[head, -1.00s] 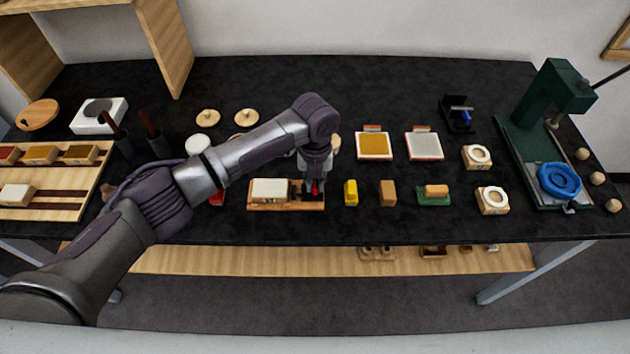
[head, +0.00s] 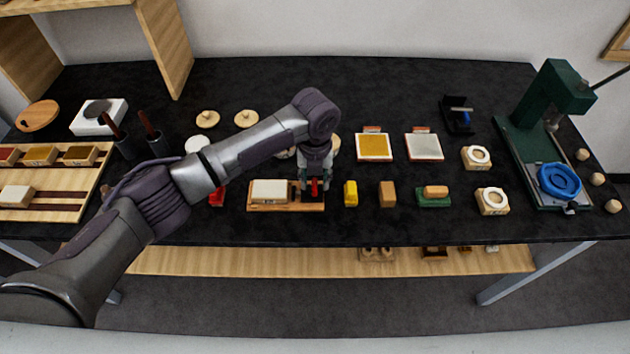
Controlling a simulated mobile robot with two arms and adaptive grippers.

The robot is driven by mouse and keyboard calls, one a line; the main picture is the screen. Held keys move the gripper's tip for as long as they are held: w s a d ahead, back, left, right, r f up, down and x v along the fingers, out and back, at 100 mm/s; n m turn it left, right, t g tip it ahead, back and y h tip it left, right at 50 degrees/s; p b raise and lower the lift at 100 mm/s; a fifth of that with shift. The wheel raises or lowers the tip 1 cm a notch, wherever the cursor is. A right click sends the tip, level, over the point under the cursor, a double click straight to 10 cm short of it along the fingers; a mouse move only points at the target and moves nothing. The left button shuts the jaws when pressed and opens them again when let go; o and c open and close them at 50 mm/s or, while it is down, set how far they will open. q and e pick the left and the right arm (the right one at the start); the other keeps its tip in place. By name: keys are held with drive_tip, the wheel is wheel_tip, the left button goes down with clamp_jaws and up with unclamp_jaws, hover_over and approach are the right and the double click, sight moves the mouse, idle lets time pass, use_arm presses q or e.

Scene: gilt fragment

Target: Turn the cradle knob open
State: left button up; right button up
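The cradle (head: 257,207) is a wooden board near the front middle of the table, with a pale block (head: 269,190) on its left part. At its right end is a dark part with a small red knob (head: 314,188). My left gripper (head: 314,186) points down over this end, with its fingers around the red knob. The fingertips are small and dark here, so I cannot tell whether they press on the knob. The gripper hides part of the cradle's right end. My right gripper is not in view.
Just right of the cradle stand a yellow block (head: 350,194), a brown block (head: 387,194) and a green-based block (head: 433,196). A green press (head: 535,125) with a blue ring stands far right. A wooden tray (head: 60,214) lies far left. The table's front edge is close.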

sight(315, 184)
use_arm(q)
wheel_tip(315, 184, up, 11)
idle(0.3)
idle(0.4)
